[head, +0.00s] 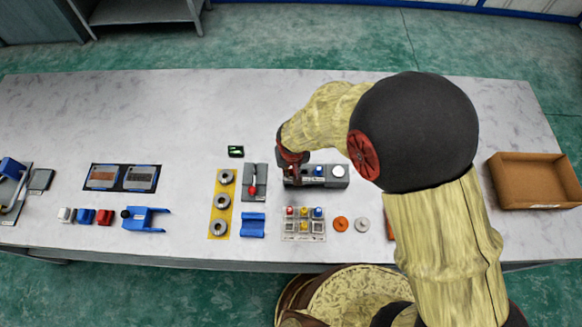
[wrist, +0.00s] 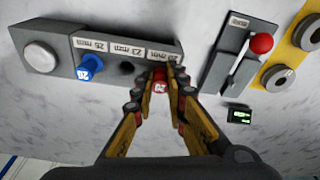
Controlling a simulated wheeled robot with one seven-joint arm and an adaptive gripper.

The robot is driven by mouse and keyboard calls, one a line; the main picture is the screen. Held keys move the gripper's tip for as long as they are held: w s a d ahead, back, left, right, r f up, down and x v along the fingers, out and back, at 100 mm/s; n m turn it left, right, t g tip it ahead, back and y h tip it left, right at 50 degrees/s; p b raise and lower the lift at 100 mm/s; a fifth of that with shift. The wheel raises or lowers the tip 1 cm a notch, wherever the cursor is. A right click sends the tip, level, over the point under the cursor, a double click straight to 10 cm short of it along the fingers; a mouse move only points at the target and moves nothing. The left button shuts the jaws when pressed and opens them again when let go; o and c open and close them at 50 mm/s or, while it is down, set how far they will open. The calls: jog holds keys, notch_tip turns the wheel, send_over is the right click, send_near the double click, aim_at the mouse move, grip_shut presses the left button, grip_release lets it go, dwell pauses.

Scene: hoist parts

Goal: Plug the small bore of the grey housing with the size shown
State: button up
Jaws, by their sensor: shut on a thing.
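A long grey block (wrist: 115,55), likely the grey housing, carries labels that look like 26, 23 and 20 mm, upside down in the wrist view. It also shows in the head view (head: 332,184). A blue plug (wrist: 89,65) stands in its hole by the 26 mm label; the hole by the middle label (wrist: 127,68) is dark and open. My gripper (wrist: 161,76) is shut on a red plug (wrist: 160,86) with a white number label, at the block's 20 mm end. The fingers hide whether the plug is in a hole. A small display (wrist: 238,116) glows green, its digits unreadable.
A white round button (head: 339,171) sits on the block's right end. A tray (head: 303,238) holds several coloured plugs. A grey plate with a red-knobbed lever (head: 253,188) and a yellow strip with three rings (head: 220,203) lie left. A brown box (head: 537,180) stands far right.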

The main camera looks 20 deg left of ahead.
aim_at(291, 169)
jog(key=shift+s+d+f, duration=0.1)
jog(key=shift+f, duration=0.05)
jog(key=o, duration=0.9)
jog(key=shift+c, duration=0.2)
jog(key=shift+r+p, duration=2.25)
jog(key=shift+r, duration=1.4)
